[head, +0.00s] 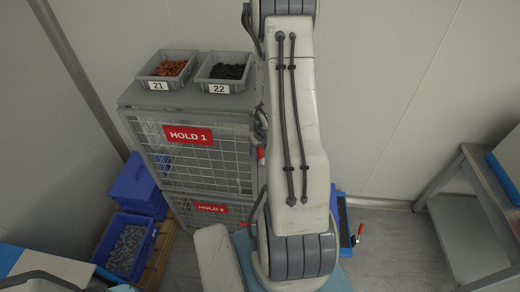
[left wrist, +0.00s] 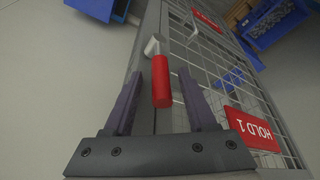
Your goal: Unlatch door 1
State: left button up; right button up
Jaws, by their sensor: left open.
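Door 1 is a wire-mesh cage door (head: 164,155) with a red HOLD 1 sign (head: 188,135); it looks closed. Its latch has a red handle (left wrist: 161,88) on a pale metal piece (left wrist: 153,46) at the door's edge. In the head view a bit of the red handle (head: 260,154) shows beside my arm. My left gripper (left wrist: 159,76) is open, with its dark fingers on either side of the red handle. I cannot tell whether they touch it. In the head view my arm mostly hides this gripper. My right gripper is not in view.
A lower door with a red HOLD sign (head: 210,208) sits below door 1. Grey bins 21 (head: 158,84) and 22 (head: 218,86) stand on the cage. Blue crates (head: 126,245) stand at the left. A grey table (head: 470,200) is at the right, with open floor before it.

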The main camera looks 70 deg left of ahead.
pick_arm(q)
jog(key=p+v, duration=0.6)
jog(key=v, duration=0.4)
jog(key=shift+r, duration=0.25)
jog(key=shift+w+d, duration=0.1)
jog(key=shift+w, duration=0.05)
jog(key=w+d+m+t+h+b, duration=0.1)
jog(key=w+d+m+t+b, duration=0.1)
jog(key=w+d+m, duration=0.5)
jog(key=w+d+t+h+b, duration=0.15)
jog(key=w+d, duration=0.35)
jog(key=w, duration=0.5)
jog(key=w+d+r+m+h+b, duration=0.1)
jog(key=w+d+m+b, duration=0.3)
jog(key=d, duration=0.8)
jog(key=s+d+m+g+h+b, duration=0.15)
jog(key=s+d+m, duration=0.3)
jog(key=d, duration=0.65)
jog(key=s+d+m+g+h+b, duration=0.1)
jog(key=s+d+m+b, duration=0.2)
jog(key=d+m, duration=0.55)
jog(key=s+d+m+g+y+b, duration=0.1)
jog(key=s+d+m+b, duration=0.1)
jog(key=s+d, duration=0.4)
jog(key=shift+s+m, duration=0.4)
jog(key=shift+s, duration=0.7)
